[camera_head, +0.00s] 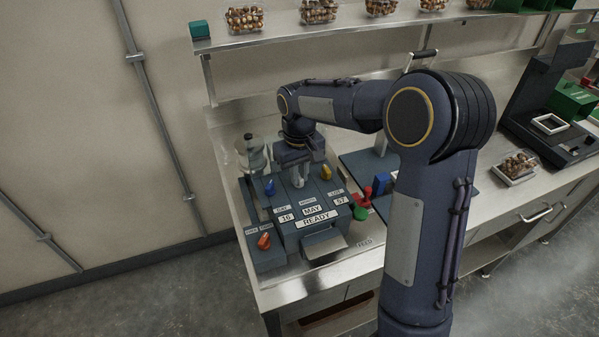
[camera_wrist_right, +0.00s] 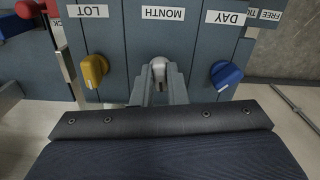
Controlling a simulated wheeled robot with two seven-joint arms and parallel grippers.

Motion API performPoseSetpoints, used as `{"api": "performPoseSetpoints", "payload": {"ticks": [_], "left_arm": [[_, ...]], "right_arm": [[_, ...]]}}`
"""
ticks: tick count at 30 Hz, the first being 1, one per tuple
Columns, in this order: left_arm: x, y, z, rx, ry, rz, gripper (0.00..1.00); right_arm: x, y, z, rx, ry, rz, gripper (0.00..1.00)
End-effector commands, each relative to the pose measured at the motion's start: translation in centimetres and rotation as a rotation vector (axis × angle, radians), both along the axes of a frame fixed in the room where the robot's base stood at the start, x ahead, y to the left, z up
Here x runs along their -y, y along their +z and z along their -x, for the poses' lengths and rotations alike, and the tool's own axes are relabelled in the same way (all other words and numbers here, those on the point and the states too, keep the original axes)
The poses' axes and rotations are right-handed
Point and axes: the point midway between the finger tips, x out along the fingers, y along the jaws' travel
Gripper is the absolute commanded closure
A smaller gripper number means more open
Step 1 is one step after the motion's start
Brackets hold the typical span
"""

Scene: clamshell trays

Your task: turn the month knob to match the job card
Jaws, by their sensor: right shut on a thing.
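The month knob (camera_wrist_right: 159,66) is pale grey and sits under the MONTH label (camera_wrist_right: 163,13) in the right wrist view, between a yellow LOT knob (camera_wrist_right: 94,71) and a blue DAY knob (camera_wrist_right: 225,75). My right gripper (camera_wrist_right: 160,78) is shut on the month knob. In the head view the right gripper (camera_head: 298,176) reaches down onto the coder panel (camera_head: 290,238). The month display (camera_head: 312,210) reads MAY, the day display (camera_head: 286,217) reads 10, the lot display (camera_head: 340,201) reads 57, and a plate below reads READY. No job card can be made out. My left gripper is not in view.
An orange knob (camera_head: 264,241) sits at the panel's left. Red and green buttons (camera_head: 361,207) stand to its right. Trays of mushrooms (camera_head: 245,18) line the shelf above. A filled tray (camera_head: 515,168) sits on the bench at right. My right arm hides part of the bench.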

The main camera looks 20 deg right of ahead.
Motion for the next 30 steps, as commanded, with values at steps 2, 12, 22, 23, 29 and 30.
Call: {"api": "performPoseSetpoints", "payload": {"ticks": [2,12,22,23,29,30], "left_arm": [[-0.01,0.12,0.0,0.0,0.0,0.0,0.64],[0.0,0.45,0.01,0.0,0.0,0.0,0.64],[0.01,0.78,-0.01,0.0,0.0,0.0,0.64],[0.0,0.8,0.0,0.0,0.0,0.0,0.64],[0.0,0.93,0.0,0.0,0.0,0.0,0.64],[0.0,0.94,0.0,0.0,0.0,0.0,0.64]], "right_arm": [[-0.07,0.11,-0.04,0.002,-0.071,0.0,1.0],[-0.1,0.13,-0.09,0.004,-0.392,0.0,1.0],[-0.13,0.17,-0.13,0.004,-0.657,-0.001,1.0],[-0.12,0.17,-0.13,0.004,-0.677,-0.001,1.0],[-0.14,0.16,-0.16,0.005,-0.774,-0.002,1.0],[-0.14,0.16,-0.17,0.005,-0.786,-0.002,1.0]]}}
